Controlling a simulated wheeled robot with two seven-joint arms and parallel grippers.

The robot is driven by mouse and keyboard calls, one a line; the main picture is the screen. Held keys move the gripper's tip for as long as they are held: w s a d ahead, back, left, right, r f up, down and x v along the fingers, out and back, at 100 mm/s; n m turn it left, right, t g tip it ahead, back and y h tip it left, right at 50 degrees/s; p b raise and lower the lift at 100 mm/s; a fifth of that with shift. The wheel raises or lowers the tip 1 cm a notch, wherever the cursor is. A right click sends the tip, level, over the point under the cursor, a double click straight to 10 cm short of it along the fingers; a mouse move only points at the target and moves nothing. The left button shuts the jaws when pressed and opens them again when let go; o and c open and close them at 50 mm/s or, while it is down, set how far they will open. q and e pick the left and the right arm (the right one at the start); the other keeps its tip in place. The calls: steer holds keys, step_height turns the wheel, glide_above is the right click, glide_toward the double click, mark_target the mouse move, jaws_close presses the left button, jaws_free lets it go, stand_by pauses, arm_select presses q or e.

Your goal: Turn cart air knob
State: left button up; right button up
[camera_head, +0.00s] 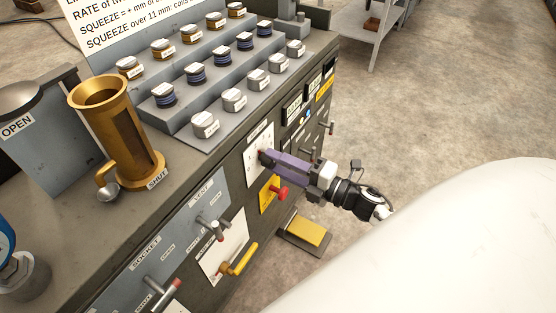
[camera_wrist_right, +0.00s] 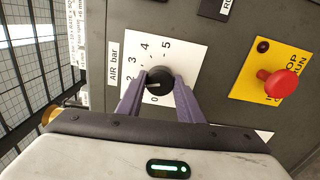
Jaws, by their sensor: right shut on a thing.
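The air knob (camera_wrist_right: 160,80) is a round black dial on a white scale plate (camera_wrist_right: 188,48) marked "AIR bar" with numbers from 0 to 5. Its pale pointer line lies toward the 0 end of the scale, near the left finger. My right gripper (camera_wrist_right: 160,98) has its two purple fingers on either side of the knob, shut on it. In the head view my right gripper (camera_head: 265,157) reaches the plate (camera_head: 256,148) on the cart's front panel, and its fingers hide the knob there. My left gripper is not in view.
A red stop button (camera_wrist_right: 283,83) on a yellow plate sits close to the right gripper. A yellow-handled lever (camera_head: 243,259) and grey valve handles (camera_head: 212,228) stick out lower left. A yellow pedal (camera_head: 306,231) is on the floor. A brass cylinder (camera_head: 104,110) and several spools stand on top.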

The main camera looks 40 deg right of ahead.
steer(key=o, duration=1.1)
steer(key=shift+c, duration=0.2)
steer(key=v, duration=1)
steer(key=shift+s, duration=0.15)
steer(key=shift+d+f, duration=0.1)
